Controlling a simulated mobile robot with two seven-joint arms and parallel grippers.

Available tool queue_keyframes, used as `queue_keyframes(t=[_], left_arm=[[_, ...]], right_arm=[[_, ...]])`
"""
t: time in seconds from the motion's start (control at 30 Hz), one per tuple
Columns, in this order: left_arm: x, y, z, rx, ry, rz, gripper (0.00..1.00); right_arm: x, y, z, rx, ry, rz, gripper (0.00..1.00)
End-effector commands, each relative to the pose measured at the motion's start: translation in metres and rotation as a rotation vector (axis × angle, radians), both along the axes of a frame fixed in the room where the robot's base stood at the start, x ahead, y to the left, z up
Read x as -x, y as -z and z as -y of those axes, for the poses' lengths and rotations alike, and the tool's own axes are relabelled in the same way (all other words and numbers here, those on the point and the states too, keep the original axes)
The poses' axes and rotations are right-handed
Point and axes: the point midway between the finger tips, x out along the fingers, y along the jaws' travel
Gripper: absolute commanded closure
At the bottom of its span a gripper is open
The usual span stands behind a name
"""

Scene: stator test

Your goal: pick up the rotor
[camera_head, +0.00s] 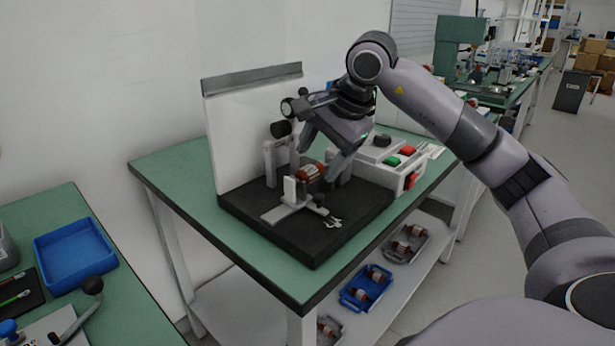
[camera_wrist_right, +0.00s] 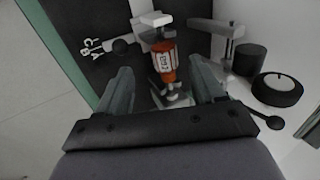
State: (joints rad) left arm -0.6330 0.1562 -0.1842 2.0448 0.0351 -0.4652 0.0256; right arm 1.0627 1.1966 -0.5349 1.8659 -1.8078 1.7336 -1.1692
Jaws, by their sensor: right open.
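The rotor (camera_head: 309,172), with a copper-orange body and a white label, rests in the white fixture (camera_head: 291,193) on the black base plate (camera_head: 318,245). It also shows in the right wrist view (camera_wrist_right: 164,66), between and just beyond the fingertips. My right gripper (camera_head: 322,165) reaches down over the rotor from above. In the right wrist view its two fingers (camera_wrist_right: 161,84) are spread apart, one on each side of the rotor, with gaps visible. My left gripper is not in view. The far end of the rotor is partly hidden by the fixture in the head view.
A control box (camera_head: 388,162) with green and red buttons stands right of the fixture. A white panel (camera_head: 235,130) rises behind it. Trays with more rotors, one blue (camera_head: 367,288), sit on the lower shelf. An empty blue tray (camera_head: 75,254) lies on the left table.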

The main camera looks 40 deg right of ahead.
Motion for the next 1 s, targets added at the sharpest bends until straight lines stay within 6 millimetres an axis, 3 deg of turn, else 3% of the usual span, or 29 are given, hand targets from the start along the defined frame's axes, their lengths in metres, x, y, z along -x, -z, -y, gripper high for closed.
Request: queue_keyframes(t=[0.3, 0.57, 0.6, 0.8, 1.0], left_arm=[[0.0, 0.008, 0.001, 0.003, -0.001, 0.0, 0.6], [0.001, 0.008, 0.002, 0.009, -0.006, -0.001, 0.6], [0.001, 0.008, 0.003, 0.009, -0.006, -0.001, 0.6], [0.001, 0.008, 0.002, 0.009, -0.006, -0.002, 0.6], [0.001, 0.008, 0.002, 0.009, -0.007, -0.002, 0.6]], right_arm=[[-0.025, 0.037, 0.005, -0.004, -0.001, -0.003, 0.32], [-0.028, 0.042, 0.004, -0.003, 0.0, 0.001, 0.32], [-0.028, 0.042, 0.004, -0.003, 0.0, 0.001, 0.39], [-0.028, 0.041, 0.004, -0.003, 0.0, 0.001, 1.0], [-0.028, 0.04, 0.004, -0.003, 0.0, 0.003, 1.0]])
